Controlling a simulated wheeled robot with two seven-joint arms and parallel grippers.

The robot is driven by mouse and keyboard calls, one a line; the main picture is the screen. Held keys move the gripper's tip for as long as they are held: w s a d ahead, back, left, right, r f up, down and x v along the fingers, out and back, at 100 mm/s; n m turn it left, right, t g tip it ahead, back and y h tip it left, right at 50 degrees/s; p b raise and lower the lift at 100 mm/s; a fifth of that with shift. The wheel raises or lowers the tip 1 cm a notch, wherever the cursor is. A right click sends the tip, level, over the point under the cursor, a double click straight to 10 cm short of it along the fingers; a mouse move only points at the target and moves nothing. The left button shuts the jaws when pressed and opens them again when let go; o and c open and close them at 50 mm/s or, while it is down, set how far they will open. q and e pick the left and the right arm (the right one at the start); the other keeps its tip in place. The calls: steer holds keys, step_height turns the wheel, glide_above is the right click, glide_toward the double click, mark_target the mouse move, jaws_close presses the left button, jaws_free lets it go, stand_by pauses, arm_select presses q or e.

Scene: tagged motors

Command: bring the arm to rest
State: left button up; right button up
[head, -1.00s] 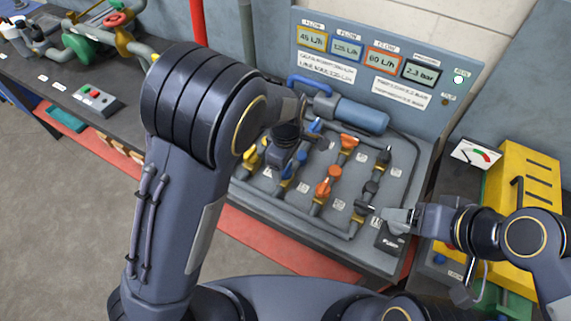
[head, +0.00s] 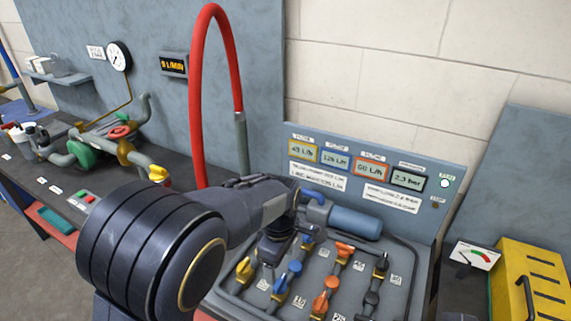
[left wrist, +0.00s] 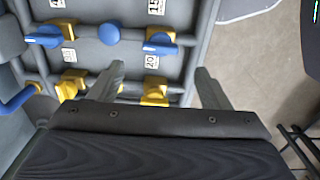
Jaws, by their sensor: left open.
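My left arm (head: 150,250) reaches in from the lower left of the head view, its forearm stretched right toward the valve panel. Its gripper (head: 271,250) hangs down over the left part of the panel; the fingertips are hard to make out there. Valves with blue handles (left wrist: 160,44) and yellow bodies (left wrist: 155,90) show beyond the fingers. My right gripper is out of view.
The valve panel (head: 318,275) carries yellow, blue, orange and black handles, with a display board (head: 350,150) and blue cylinder (head: 355,222) behind. A red hose (head: 197,100) loops up behind the arm. A yellow case (head: 530,285) stands right. Bare floor (left wrist: 250,65) shows beside the panel.

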arm_select(q)
steer(key=s+a+r+m+t+h, duration=0.1)
steer(key=s+a+r+m+h, duration=0.3)
steer(key=a, duration=0.3)
steer(key=s+a+r+m+t+h, duration=0.1)
steer(key=s+a+r+m, duration=0.1)
steer(key=s+a+r, duration=0.3)
steer(key=s+a+m+t+y, duration=0.1)
steer(key=s+a+m+t, duration=0.2)
steer(key=s, duration=0.9)
steer(key=a+f+m, duration=0.1)
steer(key=a+m, duration=0.1)
steer(key=a, duration=0.1)
steer(key=shift+t, duration=0.3)
steer(key=shift+r, duration=0.1)
